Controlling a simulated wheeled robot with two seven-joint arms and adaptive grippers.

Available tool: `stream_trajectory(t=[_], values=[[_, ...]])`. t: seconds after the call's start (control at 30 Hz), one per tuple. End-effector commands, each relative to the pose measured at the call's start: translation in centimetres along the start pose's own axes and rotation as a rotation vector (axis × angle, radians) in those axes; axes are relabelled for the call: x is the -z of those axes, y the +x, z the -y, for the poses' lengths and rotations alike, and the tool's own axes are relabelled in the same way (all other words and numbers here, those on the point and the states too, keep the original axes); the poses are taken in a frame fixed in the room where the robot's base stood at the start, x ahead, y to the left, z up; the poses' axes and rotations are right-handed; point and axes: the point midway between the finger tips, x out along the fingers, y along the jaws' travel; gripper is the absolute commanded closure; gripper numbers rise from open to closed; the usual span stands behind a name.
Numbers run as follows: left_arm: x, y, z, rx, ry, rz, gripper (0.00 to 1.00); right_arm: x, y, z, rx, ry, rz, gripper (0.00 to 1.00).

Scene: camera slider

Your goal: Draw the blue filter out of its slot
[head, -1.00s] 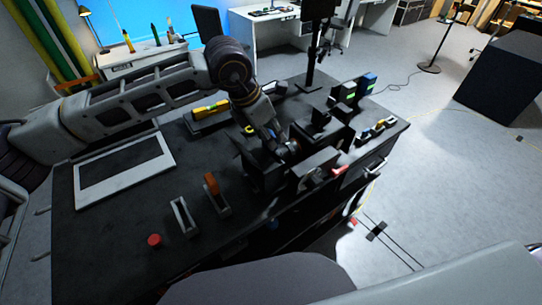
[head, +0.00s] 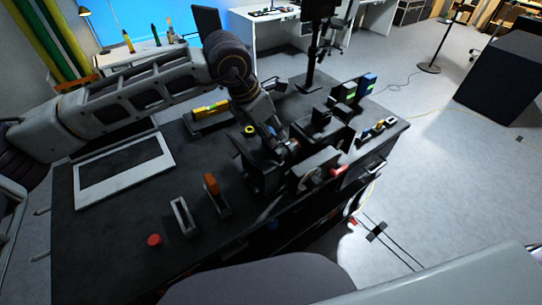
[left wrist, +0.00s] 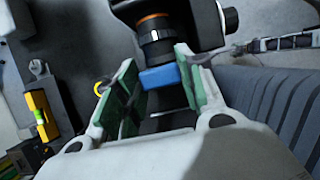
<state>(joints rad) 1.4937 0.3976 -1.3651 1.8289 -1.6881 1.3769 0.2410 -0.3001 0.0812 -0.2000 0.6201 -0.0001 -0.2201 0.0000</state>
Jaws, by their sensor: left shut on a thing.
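The blue filter (left wrist: 160,77) shows in the left wrist view as a small blue block between the green finger pads of my left gripper (left wrist: 163,88). It sits right by the front of a black lens with an orange ring (left wrist: 155,35); I cannot tell how much of it is still in the slot. The left gripper is shut on the filter. My right gripper is not in view.
The dark table (head: 120,235) holds a white-framed panel (head: 125,170), a yellow level (head: 210,110), an orange-handled piece (head: 212,184), a grey bracket (head: 183,216) and a red button (head: 154,240). A black upright post (head: 312,70) stands behind the rig. The front left of the table is mostly clear.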

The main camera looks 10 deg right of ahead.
Motion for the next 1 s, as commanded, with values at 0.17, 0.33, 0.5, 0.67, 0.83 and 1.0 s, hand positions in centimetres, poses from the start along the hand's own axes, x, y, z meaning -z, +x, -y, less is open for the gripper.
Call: stream_trajectory(t=[0.17,0.33,0.5,0.67,0.83,1.0], values=[[0.0,-0.1,0.0,0.0,0.0,0.0,0.85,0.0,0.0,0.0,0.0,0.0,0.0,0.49],[-0.1,-0.3,0.0,0.0,0.0,0.001,0.85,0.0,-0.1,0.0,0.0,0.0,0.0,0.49],[-0.3,-0.7,0.0,0.0,0.0,0.001,0.85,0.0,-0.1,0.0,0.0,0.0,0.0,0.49],[-0.5,-1.2,0.0,0.0,0.0,0.0,0.85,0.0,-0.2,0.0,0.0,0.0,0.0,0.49],[-0.8,-1.8,0.0,-0.001,0.001,0.0,0.85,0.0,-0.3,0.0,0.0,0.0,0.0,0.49],[-1.0,-2.4,0.0,-0.001,0.001,0.001,0.85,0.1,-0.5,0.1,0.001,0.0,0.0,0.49]])
